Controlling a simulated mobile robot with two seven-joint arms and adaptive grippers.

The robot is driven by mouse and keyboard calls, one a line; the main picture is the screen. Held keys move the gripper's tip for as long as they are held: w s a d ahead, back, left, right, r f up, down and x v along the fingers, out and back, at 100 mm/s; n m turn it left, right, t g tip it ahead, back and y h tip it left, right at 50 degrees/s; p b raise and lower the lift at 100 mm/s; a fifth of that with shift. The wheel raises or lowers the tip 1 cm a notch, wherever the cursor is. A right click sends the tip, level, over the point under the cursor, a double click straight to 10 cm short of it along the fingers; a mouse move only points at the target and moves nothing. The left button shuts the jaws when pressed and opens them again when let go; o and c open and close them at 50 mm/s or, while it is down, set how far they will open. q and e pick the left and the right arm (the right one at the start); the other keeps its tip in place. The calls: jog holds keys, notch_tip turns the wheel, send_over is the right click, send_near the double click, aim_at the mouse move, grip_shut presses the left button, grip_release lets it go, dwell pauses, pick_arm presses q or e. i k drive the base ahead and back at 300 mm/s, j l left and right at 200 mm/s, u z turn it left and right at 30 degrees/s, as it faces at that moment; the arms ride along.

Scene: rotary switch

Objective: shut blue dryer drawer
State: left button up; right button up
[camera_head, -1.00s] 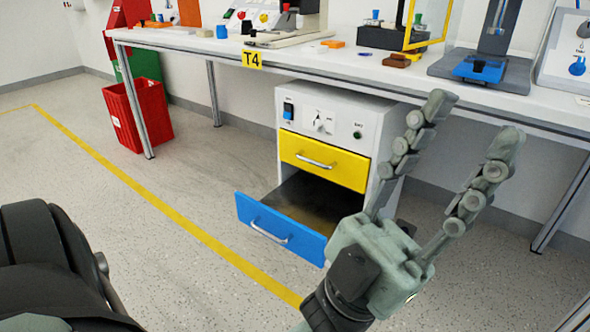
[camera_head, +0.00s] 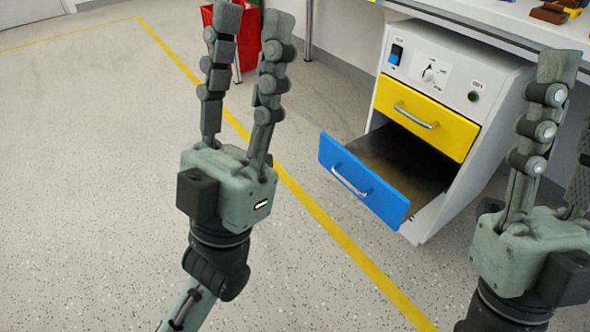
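The blue drawer (camera_head: 376,192) of the white dryer cabinet (camera_head: 463,67) stands pulled out, with its dark inside showing behind the blue front. A silver handle (camera_head: 349,183) is on that front. The yellow drawer (camera_head: 445,127) above it is shut. My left gripper (camera_head: 254,20) is open and empty, fingers pointing up in the picture, left of the blue drawer and apart from it. My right gripper (camera_head: 570,95) appears open and empty at the right edge, in front of the cabinet's right side. Its second finger is partly cut off by the frame.
The cabinet stands under a white table (camera_head: 480,25) with things on it at the top right. A red bin (camera_head: 245,42) is behind my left gripper. A yellow line (camera_head: 322,220) crosses the floor. The speckled floor (camera_head: 80,180) at the left is clear.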

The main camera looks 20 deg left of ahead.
aim_at(393, 173)
jog(key=i+l+u, duration=0.15)
jog(key=u, duration=0.2)
jog(key=i+l+u, duration=0.1)
jog(key=l+u, duration=0.25)
jog(key=i+l+u, duration=0.1)
jog(key=l+u, duration=0.25)
jog(key=i+l+u, duration=0.1)
jog(key=l, duration=0.85)
jog(key=i+z, duration=0.2)
